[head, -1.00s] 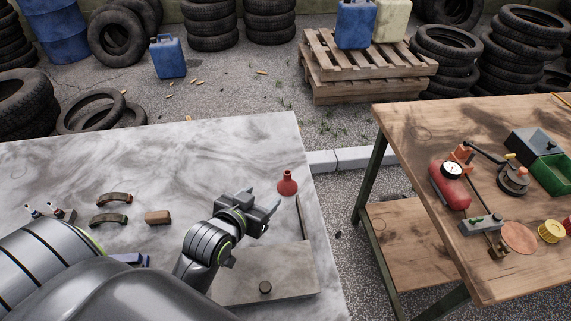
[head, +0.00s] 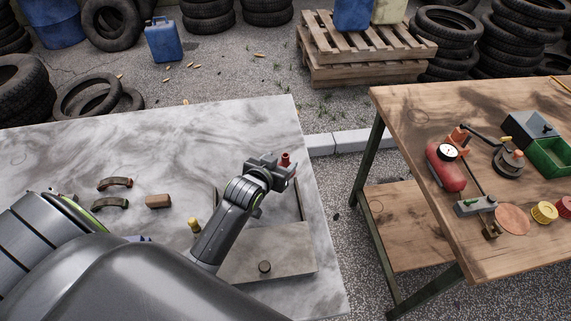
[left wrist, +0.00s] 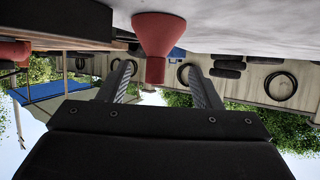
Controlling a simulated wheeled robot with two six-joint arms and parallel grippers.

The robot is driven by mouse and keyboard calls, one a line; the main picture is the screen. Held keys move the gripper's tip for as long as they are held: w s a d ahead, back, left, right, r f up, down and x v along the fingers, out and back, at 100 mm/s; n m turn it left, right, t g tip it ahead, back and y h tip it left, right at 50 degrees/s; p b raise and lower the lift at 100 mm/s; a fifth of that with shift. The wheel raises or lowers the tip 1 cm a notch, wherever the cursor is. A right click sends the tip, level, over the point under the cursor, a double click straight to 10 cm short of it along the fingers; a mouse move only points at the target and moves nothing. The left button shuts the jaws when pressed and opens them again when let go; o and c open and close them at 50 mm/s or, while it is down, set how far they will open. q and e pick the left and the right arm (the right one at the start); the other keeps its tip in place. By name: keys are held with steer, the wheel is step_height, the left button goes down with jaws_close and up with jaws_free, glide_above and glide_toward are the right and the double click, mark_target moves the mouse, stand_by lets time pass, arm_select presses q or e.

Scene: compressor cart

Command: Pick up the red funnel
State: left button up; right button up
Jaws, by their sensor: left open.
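The red funnel (head: 285,159) stands near the far right corner of the grey marbled table (head: 160,145). My left gripper (head: 283,168) is right at it and hides most of its body in the head view. In the left wrist view, which is upside down, the red funnel (left wrist: 158,38) has its wide end on the table and its narrow neck between the tips of my open left gripper (left wrist: 160,70). Gaps show on both sides of the neck, so the fingers do not grip it. My right gripper is not in view.
Brake shoes (head: 114,183), a brown block (head: 158,201) and a yellow-topped item (head: 194,224) lie left of my left forearm. Across a gap, a wooden bench (head: 410,110) holds a red tank (head: 446,168) and caps.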

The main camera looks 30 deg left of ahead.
mark_target(288, 157)
arm_select(q)
steer(key=shift+d+p+x, duration=0.2)
steer(key=shift+p+x, duration=0.1)
steer(key=shift+x, duration=2.25)
steer(key=c, duration=1)
